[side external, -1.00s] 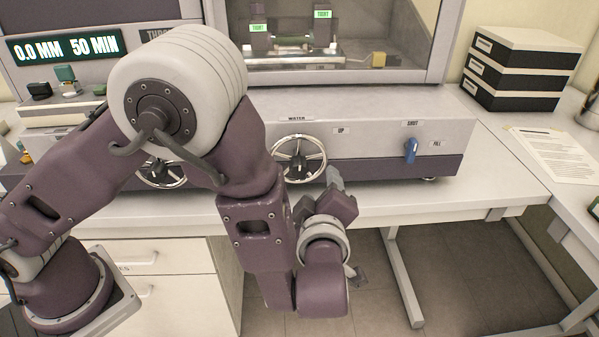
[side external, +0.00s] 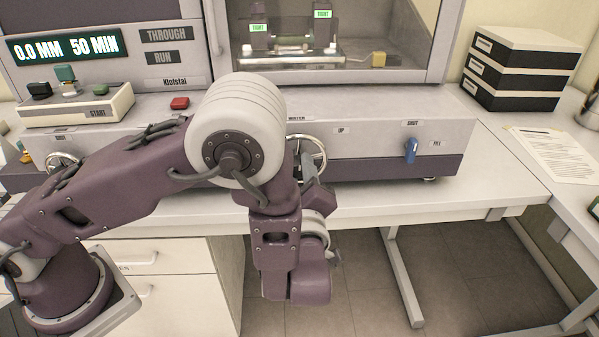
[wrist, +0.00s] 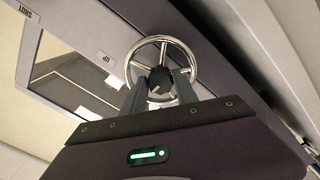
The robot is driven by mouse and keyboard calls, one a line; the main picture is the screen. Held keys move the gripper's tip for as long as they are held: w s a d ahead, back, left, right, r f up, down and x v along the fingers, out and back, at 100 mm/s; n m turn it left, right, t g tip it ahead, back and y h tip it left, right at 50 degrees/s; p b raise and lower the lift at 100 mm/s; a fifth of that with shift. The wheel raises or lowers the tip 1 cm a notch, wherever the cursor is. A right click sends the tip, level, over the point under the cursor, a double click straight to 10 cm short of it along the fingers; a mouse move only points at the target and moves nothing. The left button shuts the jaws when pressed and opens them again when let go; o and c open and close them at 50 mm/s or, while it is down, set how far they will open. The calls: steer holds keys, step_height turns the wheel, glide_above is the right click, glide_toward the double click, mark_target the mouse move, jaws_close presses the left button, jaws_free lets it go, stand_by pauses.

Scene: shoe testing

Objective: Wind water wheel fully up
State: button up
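The water wheel is a chrome handwheel (side external: 321,150) with spokes and a dark hub on the front of the grey machine panel. In the side view my arm hides its left part. My gripper (side external: 309,164) is at the front of the wheel in the side view. In the wrist view my gripper (wrist: 157,86) has its two fingers apart, pointing at the wheel, with the dark hub between and beyond them. I cannot tell whether the fingers touch the wheel.
A second handwheel (side external: 62,163) is partly visible at the left. A blue switch (side external: 410,150) sits right of the "UP" label on the panel. A glass-fronted chamber (side external: 345,45) is above. Black boxes (side external: 524,68) and a paper stand on the right of the bench.

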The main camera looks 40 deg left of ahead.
jaws_close()
steer(key=shift+m, duration=0.3)
steer(key=m, duration=1.7)
stand_by(0.4)
steer(key=o, duration=0.6)
jaws_free()
steer(key=shift+c, duration=0.2)
